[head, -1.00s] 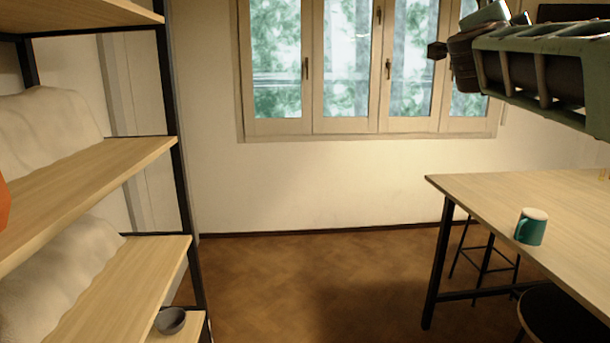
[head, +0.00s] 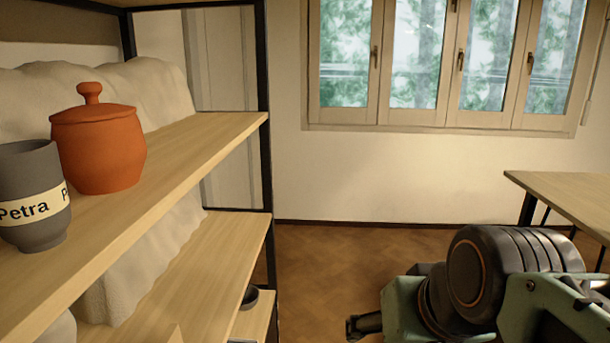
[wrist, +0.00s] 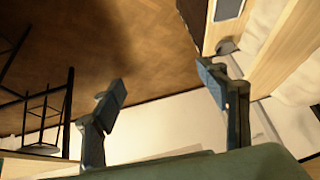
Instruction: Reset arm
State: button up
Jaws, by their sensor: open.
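My arm shows at the lower right of the head view, in front of the floor between the shelf and the table. My gripper (wrist: 165,90) shows in the wrist view with its two fingers wide apart and nothing between them. In the head view only a dark part of its end shows at the left tip of the arm. Behind the fingers in the wrist view are the brown floor, a pale wall and the shelf's edge.
A wooden shelf rack (head: 190,150) fills the left side. It holds a lidded orange pot (head: 100,150), a grey cup labelled Petra (head: 32,190) and a dark bowl (head: 249,298) lower down. A table (head: 570,195) stands at right. The floor (head: 325,260) between is clear.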

jog(key=s, duration=0.1)
jog(key=s+p, duration=0.1)
jog(key=s+g+p, duration=0.1)
jog(key=shift+s+f+h, duration=0.2)
jog(key=shift+f+h, duration=0.15)
jog(key=shift+h, duration=0.05)
notch_tip(320, 180, up, 20)
jog(key=p, duration=2)
jog(key=shift+w+d+r, duration=0.1)
jog(key=shift+w+d, duration=0.05)
jog(key=shift+c, duration=0.4)
